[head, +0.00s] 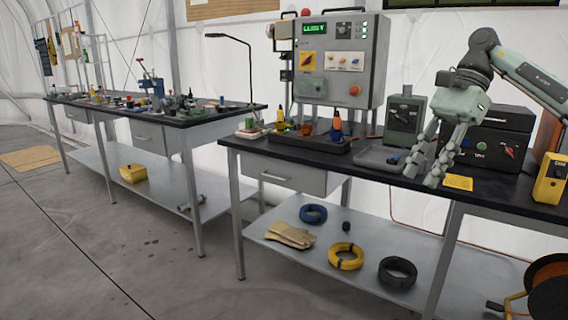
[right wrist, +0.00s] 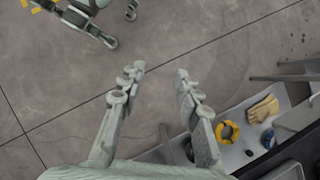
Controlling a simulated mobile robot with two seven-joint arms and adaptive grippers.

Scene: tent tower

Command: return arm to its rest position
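My right arm comes in from the right edge of the head view.
A grey control panel (head: 337,62), a green-grey box (head: 404,118) and a black case (head: 490,138) stand on the bench. A yellow meter (head: 551,178) is at right. The shelf below holds gloves (head: 290,235) and cable coils (head: 345,257). Open floor (head: 80,240) lies left.

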